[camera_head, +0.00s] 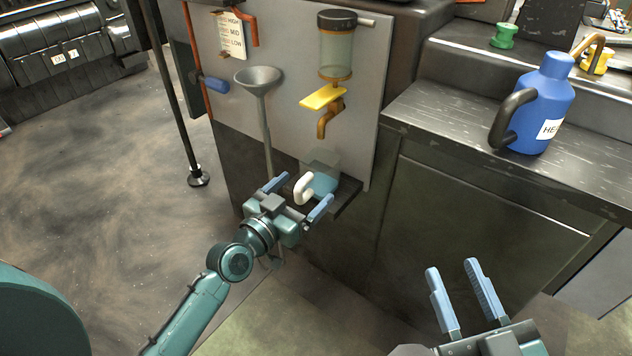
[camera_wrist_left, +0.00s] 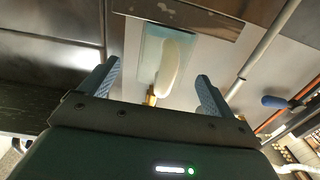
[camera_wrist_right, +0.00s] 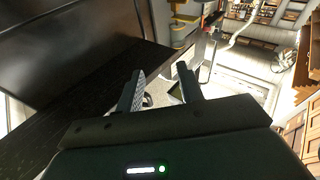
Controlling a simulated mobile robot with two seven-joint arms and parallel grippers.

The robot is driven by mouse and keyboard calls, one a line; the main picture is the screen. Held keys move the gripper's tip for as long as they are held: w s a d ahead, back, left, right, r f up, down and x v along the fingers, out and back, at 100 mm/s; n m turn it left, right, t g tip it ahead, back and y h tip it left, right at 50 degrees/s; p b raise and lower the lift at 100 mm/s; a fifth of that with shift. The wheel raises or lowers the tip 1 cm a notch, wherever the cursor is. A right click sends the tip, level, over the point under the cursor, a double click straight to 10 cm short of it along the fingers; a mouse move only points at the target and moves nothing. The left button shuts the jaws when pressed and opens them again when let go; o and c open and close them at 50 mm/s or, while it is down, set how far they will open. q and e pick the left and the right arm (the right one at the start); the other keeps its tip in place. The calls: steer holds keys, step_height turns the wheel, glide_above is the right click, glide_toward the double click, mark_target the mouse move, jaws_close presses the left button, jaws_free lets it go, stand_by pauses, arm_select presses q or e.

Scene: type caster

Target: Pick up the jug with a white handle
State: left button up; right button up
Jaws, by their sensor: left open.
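The jug (camera_head: 323,181) is a small clear container with bluish content and a white handle (camera_head: 303,188). It stands on a small dark ledge under the brown tap. My left gripper (camera_head: 298,193) is open in front of it, its blue fingers on either side of the white handle and apart from it. In the left wrist view the jug (camera_wrist_left: 151,50) and its white handle (camera_wrist_left: 170,68) lie between and beyond the open fingers (camera_wrist_left: 157,88). My right gripper (camera_head: 453,285) is open and empty at the lower right, away from the jug.
A brown tap (camera_head: 328,117) with a yellow lever (camera_head: 323,96) hangs above the jug. A grey funnel (camera_head: 259,79) with a long pipe stands just left of it. A blue jug with a dark handle (camera_head: 545,105) stands on the right counter (camera_head: 440,118).

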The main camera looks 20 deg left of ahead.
mark_target(311, 181)
arm_select(q)
steer(key=b+x, duration=0.1)
steer(key=x, duration=0.3)
steer(key=shift+a+f, duration=0.1)
steer(key=shift+a, duration=0.1)
steer(key=shift+w+d, duration=0.1)
steer(key=shift+w, duration=0.15)
steer(key=shift+c, duration=0.9)
steer(key=c, duration=0.9)
steer(key=shift+c, duration=0.3)
arm_select(e)
steer(key=shift+w+a+y, duration=0.1)
steer(key=shift+a+y, duration=0.05)
steer(key=shift+y, duration=0.15)
arm_select(q)
steer(key=shift+r, duration=0.2)
arm_select(e)
steer(key=shift+r, duration=0.2)
